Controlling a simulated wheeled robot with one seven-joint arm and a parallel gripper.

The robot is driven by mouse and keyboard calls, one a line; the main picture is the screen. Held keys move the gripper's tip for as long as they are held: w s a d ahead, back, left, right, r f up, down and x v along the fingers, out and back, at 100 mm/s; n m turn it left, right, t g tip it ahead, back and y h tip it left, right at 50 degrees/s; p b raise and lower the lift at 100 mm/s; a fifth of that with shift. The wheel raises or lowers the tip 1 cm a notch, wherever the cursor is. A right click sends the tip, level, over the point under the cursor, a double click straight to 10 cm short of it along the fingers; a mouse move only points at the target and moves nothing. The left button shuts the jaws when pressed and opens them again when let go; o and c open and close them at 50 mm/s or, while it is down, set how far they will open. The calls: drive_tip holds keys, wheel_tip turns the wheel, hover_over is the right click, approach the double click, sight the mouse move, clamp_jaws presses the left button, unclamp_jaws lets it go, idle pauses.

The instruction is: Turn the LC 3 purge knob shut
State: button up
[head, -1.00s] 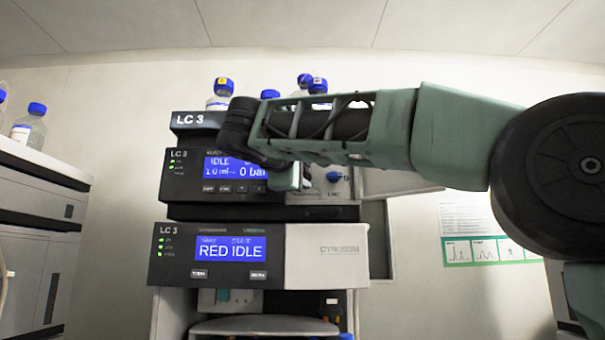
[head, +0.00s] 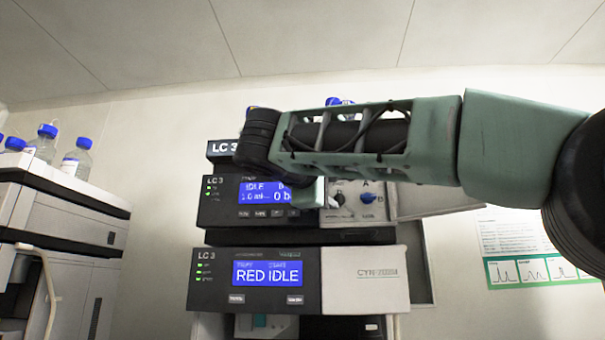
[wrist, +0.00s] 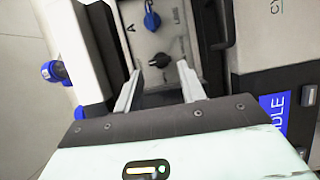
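The LC 3 stack stands mid-picture in the head view, its pump module (head: 222,211) lit with a blue display reading IDLE. Right of the display is a light panel (head: 352,212) with a black knob (head: 338,200) and a blue knob (head: 368,198). I cannot read which is labelled purge. In the wrist view, my gripper (wrist: 159,68) is open and empty, its fingers spread toward the panel. The black knob (wrist: 154,60) lies ahead, between the fingertip lines, apparently untouched; the blue knob (wrist: 152,20) is farther out. My arm hides most of the gripper in the head view.
A lower module (head: 364,279) reading RED IDLE sits below. Blue-capped bottles (head: 78,157) stand on another instrument stack (head: 65,215) at left. A chart poster (head: 525,250) hangs on the right wall. A dark handle (wrist: 222,25) stands beside the panel in the wrist view.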

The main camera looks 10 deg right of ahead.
drive_tip(key=v, duration=1.3)
drive_tip(key=shift+b, duration=0.45)
drive_tip(key=shift+s+a, duration=0.1)
drive_tip(key=shift+s, duration=0.05)
